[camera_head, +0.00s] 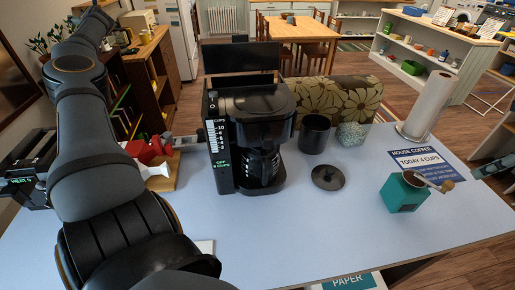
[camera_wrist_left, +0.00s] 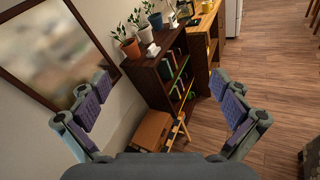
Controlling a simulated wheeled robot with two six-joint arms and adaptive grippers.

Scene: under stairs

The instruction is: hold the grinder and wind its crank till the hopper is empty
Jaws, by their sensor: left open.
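The grinder (camera_head: 402,193) is a small teal box standing at the right of the blue-grey table in the head view. Its crank (camera_head: 430,182) lies across the top and ends in a wooden knob (camera_head: 447,186) on the right. My left gripper (camera_wrist_left: 165,100) is open and empty in the left wrist view, over the floor by a bookcase, far from the grinder.
A black coffee maker (camera_head: 258,125) stands mid-table, with a black canister (camera_head: 314,135) and a round black lid (camera_head: 328,177) beside it. A paper towel roll (camera_head: 428,105) and a blue coffee sign (camera_head: 425,165) are behind the grinder. The table's front right is clear.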

